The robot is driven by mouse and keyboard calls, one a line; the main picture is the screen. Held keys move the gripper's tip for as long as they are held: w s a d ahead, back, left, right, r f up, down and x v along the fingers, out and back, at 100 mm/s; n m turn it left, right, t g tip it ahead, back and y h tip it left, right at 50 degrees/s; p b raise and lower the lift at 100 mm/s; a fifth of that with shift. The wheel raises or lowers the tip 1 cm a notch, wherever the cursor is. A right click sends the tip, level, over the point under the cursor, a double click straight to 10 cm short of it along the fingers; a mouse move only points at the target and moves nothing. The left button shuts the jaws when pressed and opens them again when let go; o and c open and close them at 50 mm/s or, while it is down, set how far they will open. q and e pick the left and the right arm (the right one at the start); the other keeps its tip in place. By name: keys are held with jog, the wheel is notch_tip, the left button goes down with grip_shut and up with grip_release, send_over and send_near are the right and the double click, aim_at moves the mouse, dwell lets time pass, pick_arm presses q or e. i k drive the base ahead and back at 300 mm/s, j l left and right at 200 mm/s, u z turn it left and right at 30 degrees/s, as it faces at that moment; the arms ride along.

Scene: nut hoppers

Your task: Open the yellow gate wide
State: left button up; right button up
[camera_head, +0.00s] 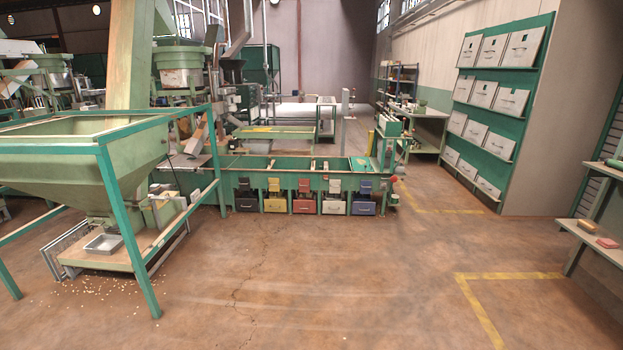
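A green trough machine (235,187) stands across the floor ahead. On its front is a row of small coloured gates, each above a box of a similar colour. The yellow gate (274,185) is second from the left, above a yellow box (274,206). It is small and far off, and I cannot tell how far it is open. Neither of my grippers is in view.
A large green hopper (75,150) on a teal frame fills the near left, with a metal tray (103,244) and scattered nuts below it. Yellow floor lines (510,276) lie at the right, near a shelf (592,240). The central floor is clear.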

aim_at(276, 180)
jog(key=i+z, duration=0.1)
jog(key=i, duration=3.05)
